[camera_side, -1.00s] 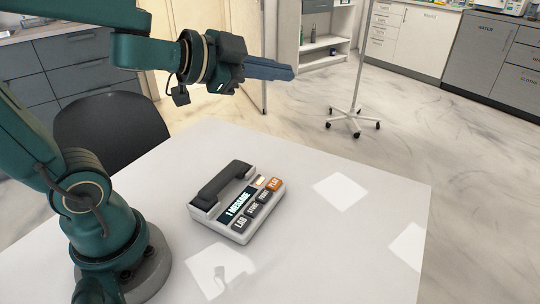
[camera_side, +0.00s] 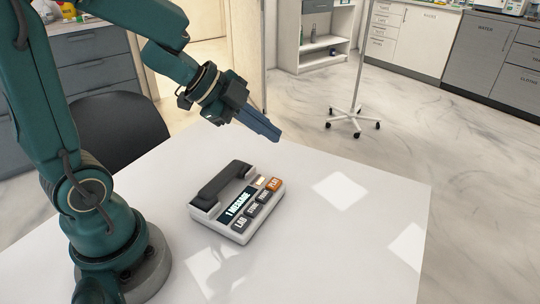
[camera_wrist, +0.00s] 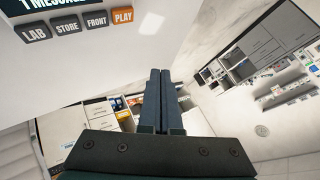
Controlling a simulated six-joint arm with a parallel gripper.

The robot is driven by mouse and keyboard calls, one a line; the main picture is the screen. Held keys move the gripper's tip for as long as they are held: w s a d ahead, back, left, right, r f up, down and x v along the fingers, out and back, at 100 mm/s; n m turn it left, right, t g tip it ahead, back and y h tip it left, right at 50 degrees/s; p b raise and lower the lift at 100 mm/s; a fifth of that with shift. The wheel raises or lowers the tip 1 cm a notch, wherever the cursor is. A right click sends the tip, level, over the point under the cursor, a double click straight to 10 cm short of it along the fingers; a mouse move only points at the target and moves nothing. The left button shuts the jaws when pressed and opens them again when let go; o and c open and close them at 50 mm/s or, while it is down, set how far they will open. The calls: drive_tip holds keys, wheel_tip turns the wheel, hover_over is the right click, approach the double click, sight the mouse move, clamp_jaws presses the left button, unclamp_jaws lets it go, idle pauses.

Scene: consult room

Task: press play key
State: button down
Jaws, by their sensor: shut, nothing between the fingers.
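The desk phone (camera_side: 241,229) lies on the white table, with a dark handset (camera_side: 221,184) along its left side and a screen (camera_side: 238,203) reading "1 MESSAGE". Its orange play key (camera_side: 274,184) is at the far right corner, at the end of a row with the grey LAB, STORE and FRONT keys. In the wrist view the play key (camera_wrist: 123,15) shows at the top, left of the fingertips. My gripper (camera_side: 279,138) is shut and empty, tilted downward above and beyond the phone, apart from it. The fingers (camera_wrist: 160,72) are together in the wrist view.
The white table (camera_side: 330,265) is clear around the phone, with bright light patches on it. A dark chair (camera_side: 125,130) stands behind the table at the left. A wheeled stand (camera_side: 354,118) is on the floor beyond the table.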

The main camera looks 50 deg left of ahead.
sight(268, 182)
drive_tip(key=shift+f, duration=4.4)
drive_tip(key=shift+f, duration=0.4)
drive_tip(key=shift+f, duration=0.4)
drive_tip(key=shift+r, duration=0.85)
drive_tip(key=shift+r, duration=2.5)
drive_tip(key=shift+d, duration=0.1)
